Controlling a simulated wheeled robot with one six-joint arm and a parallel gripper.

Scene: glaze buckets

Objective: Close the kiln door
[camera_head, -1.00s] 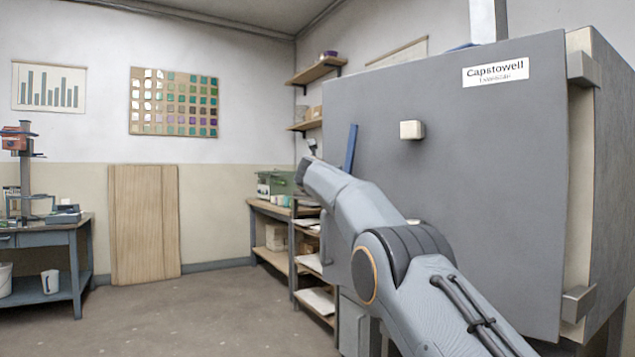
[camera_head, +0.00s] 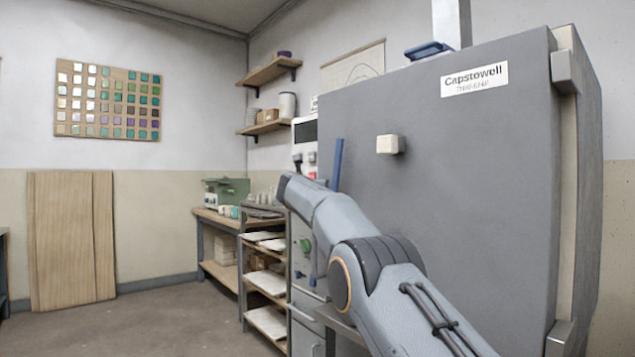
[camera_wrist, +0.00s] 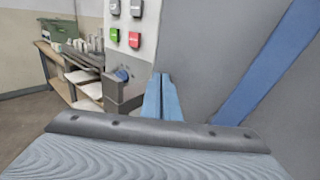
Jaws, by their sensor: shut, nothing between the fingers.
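The kiln door (camera_head: 470,180) is a large grey panel with a white "Capstowell" label and a pale square knob (camera_head: 390,144). Metal hinge blocks show at its right edge. A slanted blue bar (camera_head: 336,165) shows by its left edge; the wrist view also shows a blue bar (camera_wrist: 268,65) across the grey surface at right. My gripper (camera_wrist: 161,78) is shut and empty, its blue fingers pointing forward left of that bar, in front of the border between grey surface and control panel. Contact cannot be told. In the head view my arm hides the door's lower left. Any door gap is not visible.
A control panel with green and red buttons (camera_wrist: 134,39) is left of my fingers. A shelf rack (camera_head: 268,285) and a bench with a green box (camera_head: 226,191) stand further left. Open floor (camera_head: 150,325) lies at lower left.

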